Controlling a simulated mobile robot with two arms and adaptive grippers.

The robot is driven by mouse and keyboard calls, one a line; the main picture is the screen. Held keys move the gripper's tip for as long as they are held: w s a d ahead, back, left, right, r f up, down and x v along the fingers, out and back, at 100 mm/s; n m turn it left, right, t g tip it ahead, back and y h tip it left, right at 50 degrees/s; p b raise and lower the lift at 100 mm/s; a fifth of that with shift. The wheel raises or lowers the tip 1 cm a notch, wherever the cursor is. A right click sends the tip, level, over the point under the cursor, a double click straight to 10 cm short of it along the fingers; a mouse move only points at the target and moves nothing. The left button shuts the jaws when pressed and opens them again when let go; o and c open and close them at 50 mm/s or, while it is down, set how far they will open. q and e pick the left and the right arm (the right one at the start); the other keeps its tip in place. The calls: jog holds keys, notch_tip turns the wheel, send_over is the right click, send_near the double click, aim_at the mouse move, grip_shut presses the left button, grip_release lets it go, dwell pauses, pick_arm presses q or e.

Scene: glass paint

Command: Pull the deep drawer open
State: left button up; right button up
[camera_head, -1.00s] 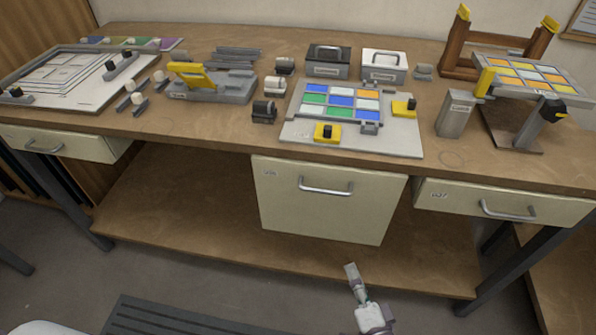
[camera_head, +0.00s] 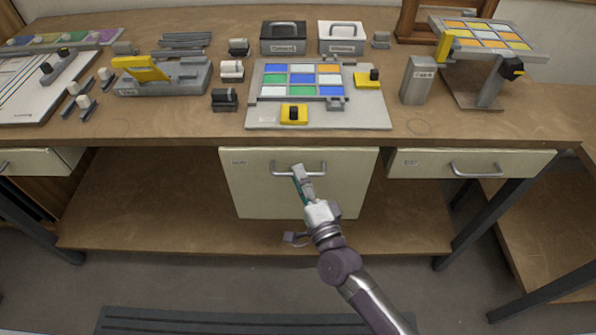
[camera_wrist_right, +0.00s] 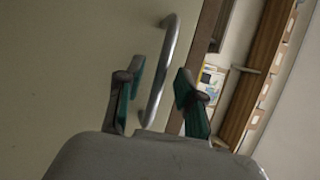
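The deep drawer (camera_head: 255,195) is a tall cream front under the middle of the bench, and it looks closed. Its metal bar handle (camera_head: 313,169) runs across the upper part. My left gripper is not in view.
A shallow drawer (camera_head: 520,163) with its own handle is to the right, and another (camera_head: 45,161) is at the far left. A lower shelf (camera_head: 140,200) runs beneath. The benchtop above holds a board with coloured glass tiles (camera_head: 360,110) and several tools.

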jog(key=shift+x, duration=0.75)
grip_shut()
